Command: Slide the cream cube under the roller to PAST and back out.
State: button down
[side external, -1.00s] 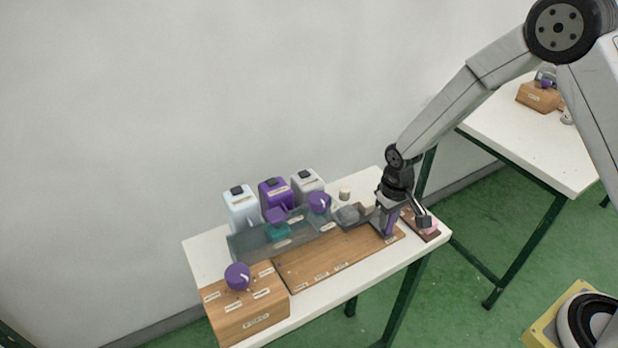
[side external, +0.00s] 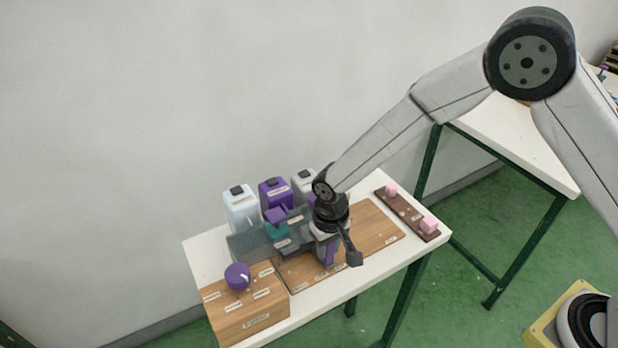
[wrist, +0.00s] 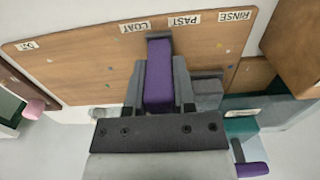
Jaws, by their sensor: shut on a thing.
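My gripper (wrist: 159,85) is shut on an upright purple handle (wrist: 158,75) with a grey piece at its far end. It is low over the wooden board (wrist: 85,65). In the wrist view the handle's end lies between the COAT label (wrist: 135,26) and the PAST label (wrist: 184,20). A grey part (wrist: 206,92) shows just right of the handle; I cannot tell whether it is the roller. In the side view my gripper (side external: 328,255) covers this area. The cream cube cannot be made out in either current view.
A wooden box with a purple knob (side external: 237,276) stands at the front left. Bottles, one purple (side external: 275,193), line the back. The board's right part (side external: 375,225) is clear.

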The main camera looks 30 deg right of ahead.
jog(key=shift+a, duration=1.4)
jog(key=shift+c, duration=2.2)
grip_release()
jog(key=shift+r, duration=0.15)
notch_tip(320, 180, up, 8)
jog(key=shift+f, duration=0.2)
